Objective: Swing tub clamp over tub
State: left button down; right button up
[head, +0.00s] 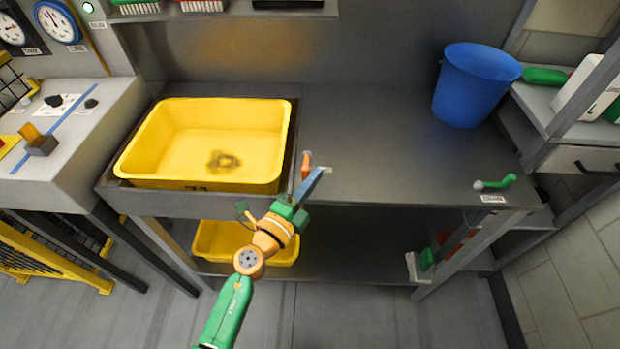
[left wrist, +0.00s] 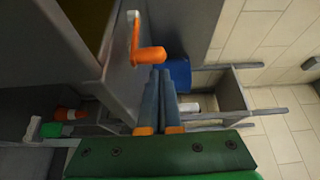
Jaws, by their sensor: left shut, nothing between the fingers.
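A yellow tub (head: 281,150) sits in a recess at the left of the grey bench, with a dark patch on its floor. The tub clamp's orange grip (head: 306,160) is just right of the tub's near right corner, beside the rim rather than over it. My right gripper is out of view.
A blue bin (head: 470,88) stands at the bench's back right. A green-handled lever (head: 496,182) is at the front right, by a drain label. Another yellow tub (head: 215,241) is on the lower shelf. The bench middle is clear. A shelf (head: 225,15) overhangs the back.

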pick_arm(q)
jog(key=shift+a, duration=0.35)
jog(key=shift+d, duration=0.1)
jog(key=shift+a+m+g+h, duration=0.3)
jog(key=shift+a+m+h, duration=0.15)
jog(key=shift+h, duration=0.15)
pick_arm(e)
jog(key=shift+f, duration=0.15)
